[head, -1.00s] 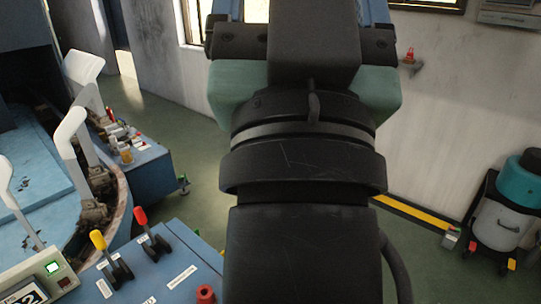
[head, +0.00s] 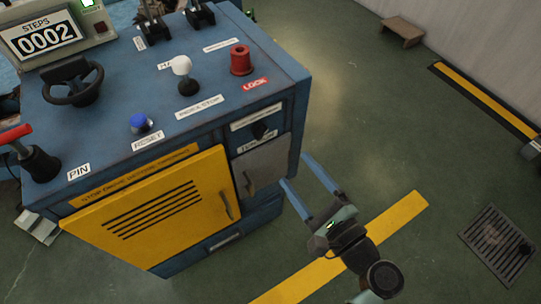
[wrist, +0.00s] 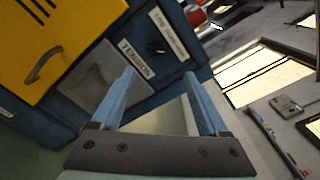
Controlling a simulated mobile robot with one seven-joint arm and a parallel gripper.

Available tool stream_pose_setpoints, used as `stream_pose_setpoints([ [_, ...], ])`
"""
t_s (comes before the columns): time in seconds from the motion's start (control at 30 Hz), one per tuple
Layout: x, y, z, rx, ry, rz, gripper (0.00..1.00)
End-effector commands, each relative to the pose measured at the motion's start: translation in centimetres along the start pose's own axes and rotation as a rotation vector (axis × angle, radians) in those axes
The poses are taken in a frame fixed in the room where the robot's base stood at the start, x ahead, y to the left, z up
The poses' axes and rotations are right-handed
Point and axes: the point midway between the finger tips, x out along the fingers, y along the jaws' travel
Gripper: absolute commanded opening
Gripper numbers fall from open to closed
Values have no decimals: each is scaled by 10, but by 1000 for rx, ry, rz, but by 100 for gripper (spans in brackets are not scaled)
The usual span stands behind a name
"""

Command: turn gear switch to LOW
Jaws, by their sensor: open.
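A small black rotary knob (head: 262,130) sits on the front of the blue console, on a dark recess between a white label strip above and another white label below. It also shows in the wrist view (wrist: 157,47), above and right of a label that reads TENSION. No LOW marking is legible, so I cannot tell whether this knob is the gear switch or which way it points. My gripper (head: 295,170) is open and empty, with two blue fingers apart, right of and below the knob in the head view. In the wrist view the fingers (wrist: 159,73) point toward the panel.
The console top carries a black handwheel (head: 73,84), white knob (head: 182,66), blue RESET button (head: 142,123) and red LOCK knob (head: 241,60). A yellow door (head: 160,215) and grey door (head: 262,168) are below. Open green floor lies right; a drain grate (head: 497,243) is there.

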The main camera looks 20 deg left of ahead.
Motion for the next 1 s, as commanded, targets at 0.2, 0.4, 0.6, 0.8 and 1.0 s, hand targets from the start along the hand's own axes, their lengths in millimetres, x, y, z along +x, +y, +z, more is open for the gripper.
stream_pose_setpoints([
  [0.2, 3, 12, -4, 71, -27, -15, 78],
  [0.4, 38, 12, -3, 65, -27, -13, 78],
  [0.6, 81, 11, -2, 63, -27, -13, 78],
  [0.8, 112, 10, -1, 65, -26, -13, 78],
  [1.0, 124, 9, -1, 64, -23, -14, 78],
])
